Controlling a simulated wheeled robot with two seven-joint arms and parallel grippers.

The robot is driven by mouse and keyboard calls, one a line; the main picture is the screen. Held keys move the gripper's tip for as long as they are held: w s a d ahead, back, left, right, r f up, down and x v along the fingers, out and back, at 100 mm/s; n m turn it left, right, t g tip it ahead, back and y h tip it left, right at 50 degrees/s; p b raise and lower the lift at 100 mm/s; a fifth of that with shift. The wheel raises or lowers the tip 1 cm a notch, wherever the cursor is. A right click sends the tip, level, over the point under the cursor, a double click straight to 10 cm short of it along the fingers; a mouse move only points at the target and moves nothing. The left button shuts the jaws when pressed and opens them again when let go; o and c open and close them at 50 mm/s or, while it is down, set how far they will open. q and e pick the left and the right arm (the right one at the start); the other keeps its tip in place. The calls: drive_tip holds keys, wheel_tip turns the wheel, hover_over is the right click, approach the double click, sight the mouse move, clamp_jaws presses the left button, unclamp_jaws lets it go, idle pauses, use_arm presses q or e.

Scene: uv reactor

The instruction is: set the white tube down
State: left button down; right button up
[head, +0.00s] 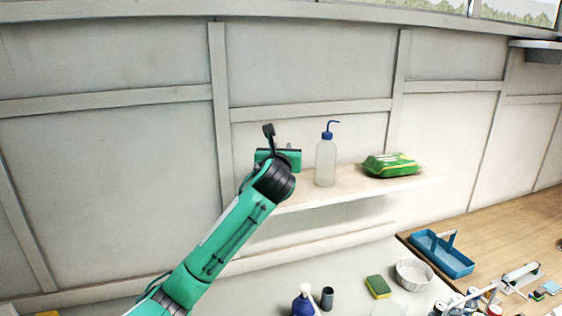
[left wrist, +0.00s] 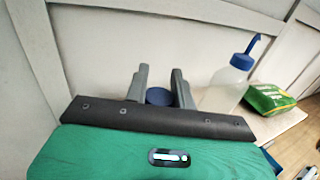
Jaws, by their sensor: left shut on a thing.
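My left gripper (left wrist: 160,84) reaches toward the wall at shelf height. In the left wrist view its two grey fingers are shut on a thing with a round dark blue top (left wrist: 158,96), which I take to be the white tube. Only that top shows; its body is hidden behind the gripper. In the head view my left wrist hides the fingertips and the held thing. The gripper is at the left end of the wooden shelf (head: 425,180); whether the tube touches the shelf cannot be seen. My right gripper is not in view.
A blue-capped wash bottle (head: 325,163) stands on the shelf just right of my left gripper. A green packet (head: 390,165) lies farther right. Below are a blue carrier (head: 442,255), a yellow-green sponge (head: 378,287), a white basket (head: 413,272) and a dark cup (head: 327,298).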

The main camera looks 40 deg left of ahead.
use_arm(q)
drive_tip(key=shift+f+p, duration=0.35)
drive_tip(key=shift+f, duration=1.6)
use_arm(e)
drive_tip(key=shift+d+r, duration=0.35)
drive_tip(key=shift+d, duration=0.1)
use_arm(q)
drive_tip(key=c, duration=1.2)
unclamp_jaws()
drive_tip(key=shift+o, duration=0.2)
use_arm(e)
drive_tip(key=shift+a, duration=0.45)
use_arm(q)
drive_tip(key=shift+s+d, duration=0.25)
drive_tip(key=b+v, duration=0.3)
drive_tip(key=v, duration=0.8)
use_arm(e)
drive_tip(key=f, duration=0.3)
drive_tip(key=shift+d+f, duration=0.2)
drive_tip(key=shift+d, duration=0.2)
